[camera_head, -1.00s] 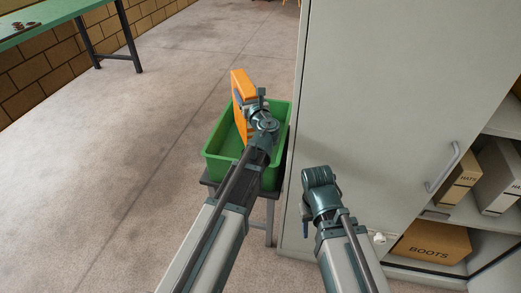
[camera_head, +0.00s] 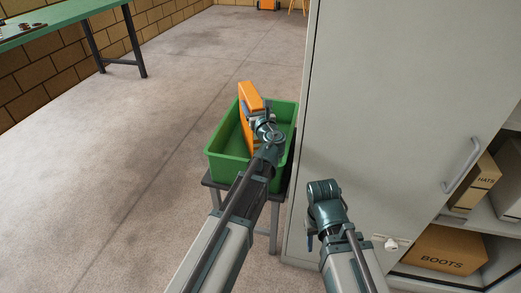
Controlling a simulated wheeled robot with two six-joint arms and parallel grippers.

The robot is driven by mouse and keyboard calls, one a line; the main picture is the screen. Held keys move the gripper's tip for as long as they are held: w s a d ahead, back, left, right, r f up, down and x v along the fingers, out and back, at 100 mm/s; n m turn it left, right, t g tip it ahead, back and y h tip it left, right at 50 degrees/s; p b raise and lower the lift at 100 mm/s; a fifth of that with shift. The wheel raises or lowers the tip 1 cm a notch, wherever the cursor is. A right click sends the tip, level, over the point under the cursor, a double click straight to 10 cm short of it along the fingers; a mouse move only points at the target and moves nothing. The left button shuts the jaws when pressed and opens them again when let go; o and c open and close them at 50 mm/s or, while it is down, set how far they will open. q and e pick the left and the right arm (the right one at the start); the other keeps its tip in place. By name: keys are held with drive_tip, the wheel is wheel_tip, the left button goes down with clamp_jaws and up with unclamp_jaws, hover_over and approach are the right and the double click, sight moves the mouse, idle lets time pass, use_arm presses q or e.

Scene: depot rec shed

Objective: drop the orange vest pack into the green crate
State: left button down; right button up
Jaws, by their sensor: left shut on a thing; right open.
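The orange vest pack (camera_head: 251,95) is a flat orange block held upright at the green crate (camera_head: 225,169). Its top stands above the crate's rim and its lower part shows against the crate's inside. I cannot tell whether it touches the crate floor. My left gripper (camera_head: 257,117) is shut on the pack, and its wrist hides part of the pack and crate. The crate stands on a small dark table (camera_head: 217,186). My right gripper (camera_head: 310,240) is open and empty, in front of the cabinet, to the right of the crate; its fingers are mostly hidden.
A tall grey cabinet (camera_head: 390,110) stands close on the crate's right. Its open shelves at the right hold a BOOTS box (camera_head: 440,250) and a HATS box (camera_head: 477,182). A green table (camera_head: 60,16) stands at the back left. The floor left of the crate is clear.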

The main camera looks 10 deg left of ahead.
use_arm(q)
drive_tip(key=shift+f, duration=0.3)
use_arm(e)
drive_tip(key=shift+f, duration=0.3)
use_arm(q)
unclamp_jaws()
drive_tip(key=v, duration=1.3)
drive_tip(key=shift+s+d, duration=0.2)
drive_tip(key=shift+s, duration=0.15)
use_arm(e)
drive_tip(key=shift+s, duration=0.1)
